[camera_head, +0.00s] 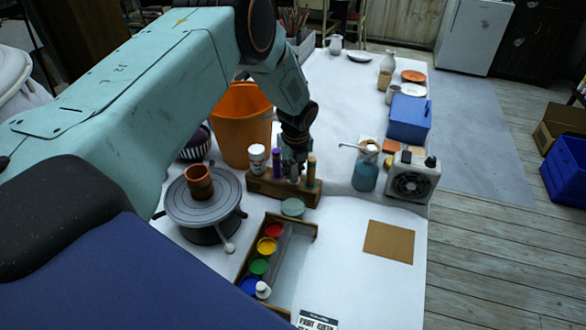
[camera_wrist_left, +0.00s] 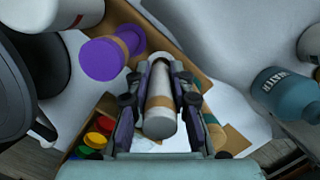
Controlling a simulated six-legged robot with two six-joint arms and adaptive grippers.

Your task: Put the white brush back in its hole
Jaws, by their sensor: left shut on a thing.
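My left gripper (camera_head: 294,160) reaches down from above over the wooden brush holder (camera_head: 262,187). In the left wrist view its fingers (camera_wrist_left: 160,100) are shut on the white brush (camera_wrist_left: 160,118), whose pale round end and tan band show between them. The purple brush (camera_head: 278,163) stands in the holder just left of the gripper, and another tan-and-green brush (camera_head: 311,170) stands to the right. The purple brush also shows in the left wrist view (camera_wrist_left: 100,60). The white brush's lower end is hidden, so I cannot tell whether it is in a hole. My right gripper is not in view.
A white bottle (camera_head: 257,158) stands close to the left of the purple brush. An orange bucket (camera_head: 238,120) is behind it. A pottery wheel (camera_head: 205,207) is left, a paint box (camera_head: 303,240) in front, and a blue water bottle (camera_head: 365,172) right.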

